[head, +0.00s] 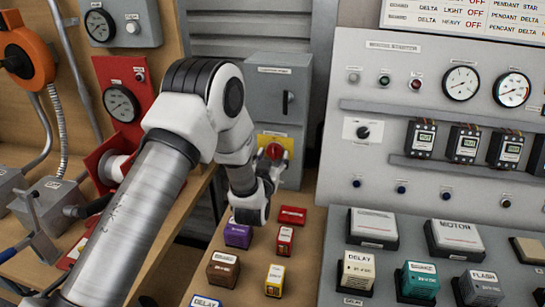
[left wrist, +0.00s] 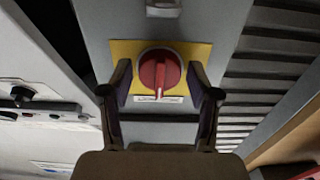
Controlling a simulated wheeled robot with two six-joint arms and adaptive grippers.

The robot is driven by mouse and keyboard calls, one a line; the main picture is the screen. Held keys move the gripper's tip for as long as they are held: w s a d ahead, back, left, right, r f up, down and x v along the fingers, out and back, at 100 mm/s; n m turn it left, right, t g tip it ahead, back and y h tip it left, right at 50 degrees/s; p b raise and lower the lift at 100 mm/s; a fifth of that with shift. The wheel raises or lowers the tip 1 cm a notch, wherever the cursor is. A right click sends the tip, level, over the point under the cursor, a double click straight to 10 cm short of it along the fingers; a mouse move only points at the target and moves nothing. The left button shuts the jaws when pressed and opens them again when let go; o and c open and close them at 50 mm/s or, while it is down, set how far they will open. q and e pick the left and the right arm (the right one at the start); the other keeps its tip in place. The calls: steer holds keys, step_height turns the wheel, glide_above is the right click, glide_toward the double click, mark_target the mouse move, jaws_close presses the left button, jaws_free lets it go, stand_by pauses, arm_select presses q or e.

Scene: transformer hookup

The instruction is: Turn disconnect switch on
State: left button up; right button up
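The disconnect switch is a red rotary knob (head: 274,151) on a yellow plate (head: 289,145), low on the grey cabinet (head: 290,80) in the head view. In the left wrist view the red knob (left wrist: 160,72) sits centred on its yellow plate (left wrist: 125,48), its grip bar pointing along the picture's vertical. My left gripper (head: 268,172) is at the knob; in the left wrist view its two fingers (left wrist: 161,90) stand open, one on each side of the knob, with gaps visible. A label under the knob is too small to read. My right gripper is not in view.
Several labelled relay blocks, such as a purple one (head: 238,235) and a yellow one (head: 275,280), sit on the wooden bench below my left arm. A grey panel (head: 430,190) with gauges and buttons stands right of the cabinet. A red box (head: 120,95) is at the left.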

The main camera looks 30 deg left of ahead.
arm_select(q)
steer(key=c, duration=0.6)
steer(key=shift+m, duration=0.3)
steer(key=m, duration=0.2)
steer(key=shift+a+m, duration=0.1)
steer(key=shift+m, duration=0.2)
steer(key=m, duration=0.3)
steer(key=shift+r+m, duration=0.1)
steer(key=shift+m, duration=0.2)
steer(key=m, duration=0.5)
steer(key=shift+a+r+p, duration=0.1)
steer(key=shift+p, duration=0.25)
steer(key=m+p, duration=0.1)
steer(key=m, duration=0.5)
steer(key=shift+r, duration=0.1)
